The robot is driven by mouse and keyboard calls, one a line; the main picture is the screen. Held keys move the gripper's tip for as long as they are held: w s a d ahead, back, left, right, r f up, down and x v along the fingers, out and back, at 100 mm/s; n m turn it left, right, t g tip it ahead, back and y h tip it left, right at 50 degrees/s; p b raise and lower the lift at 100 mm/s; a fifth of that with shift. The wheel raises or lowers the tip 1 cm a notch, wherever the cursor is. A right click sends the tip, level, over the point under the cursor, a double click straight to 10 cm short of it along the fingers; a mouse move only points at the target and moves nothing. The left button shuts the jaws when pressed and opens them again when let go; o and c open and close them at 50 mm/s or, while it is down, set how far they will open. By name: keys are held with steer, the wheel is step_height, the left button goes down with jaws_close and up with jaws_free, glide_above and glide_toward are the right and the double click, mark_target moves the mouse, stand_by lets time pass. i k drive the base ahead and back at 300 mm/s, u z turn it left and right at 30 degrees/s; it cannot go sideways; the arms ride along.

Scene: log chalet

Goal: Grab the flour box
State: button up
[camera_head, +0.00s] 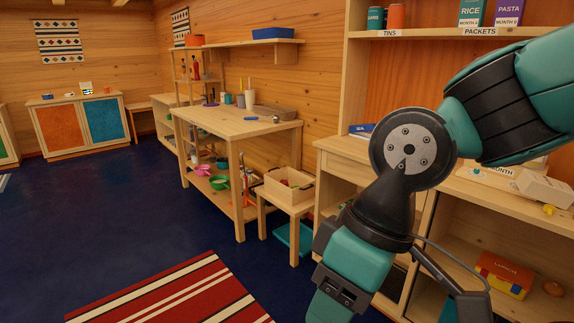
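I cannot read the word flour on any box in view. A pale box (545,188) lies tilted on the counter at the right edge; its label is too small to read. A teal rice box (470,12) and a purple pasta box (508,12) stand on the upper shelf over the packets label. My arm crosses the right half of the picture and hides part of the counter and shelving. The fingertips of my gripper do not show.
The shelving unit's counter (341,146) runs along the right, with a red and yellow lunch box (505,273) on its lower shelf. A wooden crate (290,187) sits on a stool left of my arm. Blue floor (90,230) is open at left, with a striped rug (175,295).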

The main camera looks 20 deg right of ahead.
mark_target(536, 185)
steer(key=z, duration=0.35)
steer(key=i, duration=1.4)
steer(key=z, duration=1.25)
steer(key=i, duration=1.05)
steer(key=z, duration=0.65)
